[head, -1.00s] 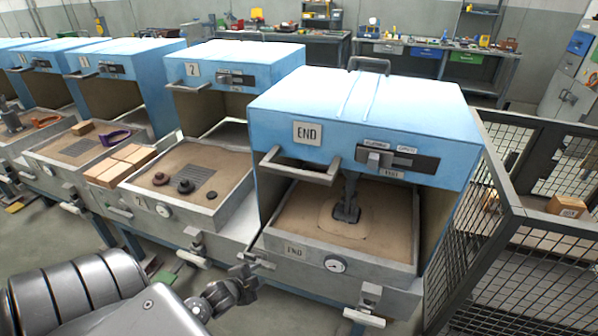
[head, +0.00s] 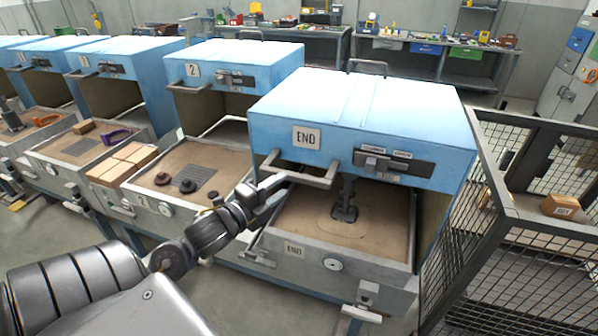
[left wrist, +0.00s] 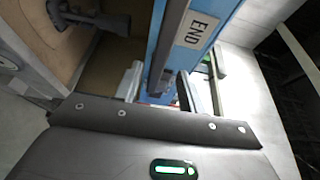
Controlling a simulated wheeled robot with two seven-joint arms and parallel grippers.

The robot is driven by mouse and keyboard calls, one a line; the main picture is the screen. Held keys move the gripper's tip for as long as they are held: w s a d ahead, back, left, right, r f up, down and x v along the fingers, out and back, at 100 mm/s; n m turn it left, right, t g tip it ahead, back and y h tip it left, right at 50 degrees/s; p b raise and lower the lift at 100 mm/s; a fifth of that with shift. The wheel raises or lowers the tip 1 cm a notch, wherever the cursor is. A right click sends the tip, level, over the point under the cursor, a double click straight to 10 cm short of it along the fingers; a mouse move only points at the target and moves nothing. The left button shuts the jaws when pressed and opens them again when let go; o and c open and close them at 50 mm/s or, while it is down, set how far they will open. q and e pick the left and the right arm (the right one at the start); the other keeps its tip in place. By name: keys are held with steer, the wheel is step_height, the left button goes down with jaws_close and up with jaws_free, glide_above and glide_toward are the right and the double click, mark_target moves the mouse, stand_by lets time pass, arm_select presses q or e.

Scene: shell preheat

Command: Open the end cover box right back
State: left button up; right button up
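The END box has a blue cover (head: 365,110) with an END label, sitting over a grey base (head: 330,255) with a sandy bed. The cover's grey bar handle (head: 318,181) sticks out at its front left. My left gripper (head: 275,184) is at the left end of this handle. In the left wrist view, the fingers (left wrist: 160,88) stand apart, with the dark handle bar (left wrist: 172,35) passing between them; contact is not clear. The END label (left wrist: 197,29) shows beside it. My right gripper is in neither view.
A latch panel (head: 395,163) sits on the cover front, right of the handle. A dark tool (head: 345,205) stands in the bed. Box 2 (head: 235,65) stands close on the left. A mesh fence (head: 480,270) stands close on the right.

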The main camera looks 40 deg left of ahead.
mark_target(292, 179)
arm_select(q)
steer(key=w+p, duration=0.1)
steer(key=w, duration=0.7)
steer(key=shift+d+p, duration=0.2)
steer(key=shift+p, duration=0.15)
steer(key=shift+s, duration=0.1)
jaws_close()
